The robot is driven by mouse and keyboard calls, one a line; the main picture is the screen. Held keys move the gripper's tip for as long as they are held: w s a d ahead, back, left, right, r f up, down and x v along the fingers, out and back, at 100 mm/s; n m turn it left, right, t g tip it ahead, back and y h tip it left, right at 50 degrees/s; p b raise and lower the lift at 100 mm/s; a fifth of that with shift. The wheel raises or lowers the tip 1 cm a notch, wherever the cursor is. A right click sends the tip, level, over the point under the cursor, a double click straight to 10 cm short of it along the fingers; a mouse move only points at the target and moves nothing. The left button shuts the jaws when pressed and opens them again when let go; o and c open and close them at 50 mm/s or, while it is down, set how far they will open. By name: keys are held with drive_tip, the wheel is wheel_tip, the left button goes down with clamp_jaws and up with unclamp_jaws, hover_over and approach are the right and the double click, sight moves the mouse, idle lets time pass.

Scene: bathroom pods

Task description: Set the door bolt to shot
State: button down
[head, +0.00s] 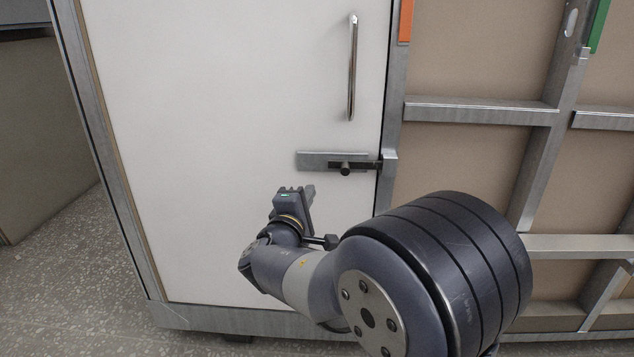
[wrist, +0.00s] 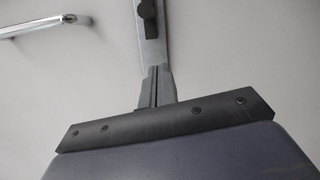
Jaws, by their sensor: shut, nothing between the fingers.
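The door bolt (head: 318,160) is a grey metal plate on the white door (head: 230,110), with a dark rod and a black knob (head: 345,170) hanging below it. The rod reaches right to the edge of the metal keeper (head: 388,168) on the frame; I cannot tell whether it enters. My gripper (head: 308,191) is below and left of the knob, apart from it. In the wrist view my gripper (wrist: 157,84) is shut and empty, its tips over the near end of the bolt plate (wrist: 152,52). The black knob (wrist: 147,10) shows beyond them, at the top edge.
A chrome pull handle (head: 352,68) stands upright on the door above the bolt and shows at the upper left in the wrist view (wrist: 45,27). Metal framing (head: 480,111) lies to the right. Speckled floor (head: 70,265) is clear at left.

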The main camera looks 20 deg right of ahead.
drive_tip(key=v, duration=0.4)
idle(0.3)
drive_tip(key=b, duration=0.1)
approach(333, 167)
drive_tip(key=w, duration=0.3)
drive_tip(key=d, duration=0.1)
drive_tip(key=d+p, duration=0.1)
drive_tip(key=d, duration=0.1)
drive_tip(key=shift+w+r, duration=0.3)
drive_tip(key=shift+w, duration=0.05)
drive_tip(key=shift+s+p, duration=0.1)
drive_tip(key=shift+p, duration=0.5)
drive_tip(key=shift+a+f+p, duration=0.1)
drive_tip(key=shift+a+p, duration=0.25)
drive_tip(key=shift+p, duration=0.05)
drive_tip(key=shift+f, duration=0.1)
